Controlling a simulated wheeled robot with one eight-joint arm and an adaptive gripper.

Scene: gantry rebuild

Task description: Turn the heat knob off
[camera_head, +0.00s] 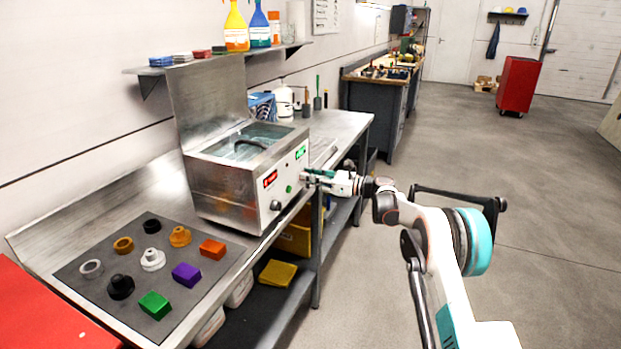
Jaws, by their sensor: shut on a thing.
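A steel heated bath (225,190) stands on the metal bench, with its lid raised at the back. Its front panel has a red display (270,179) at the left and a green display (300,152) at the right. A dark knob (276,205) sits below the red display, apart from my gripper. My gripper (309,175) is at the right part of the panel, below the green display, shut on a knob there that its fingers mostly hide. The knob's pointer and any label are too small or covered to read.
A green button (289,189) sits left of my gripper. A dark mat (110,247) with several coloured blocks and rings lies on the bench at the front left. A shelf (210,60) with bottles hangs above.

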